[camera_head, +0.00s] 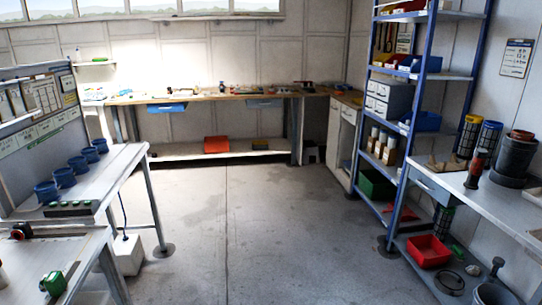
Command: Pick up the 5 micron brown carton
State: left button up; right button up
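Small brown cartons (390,156) with white tops stand side by side on a middle shelf of the blue rack, right of centre. Their labels are too small to read, so I cannot tell which one is 5 micron. Neither of my grippers is in view.
The blue rack (406,128) also holds blue bins (421,121) and a green crate (376,184). A workbench with blue cups (64,178) stands at left. A bench with dark cylinders (514,156) is at right, a red bin (428,251) below. The grey floor (240,225) between is clear.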

aim_at(371, 143)
jog(key=i+z, duration=0.1)
jog(key=i, duration=0.5)
jog(key=i+j, duration=0.1)
jog(key=i, duration=0.45)
jog(key=i+z, duration=0.15)
jog(key=i, duration=0.45)
jog(key=i+j, duration=0.2)
jog(key=i, duration=0.35)
jog(key=i+l+z, duration=0.05)
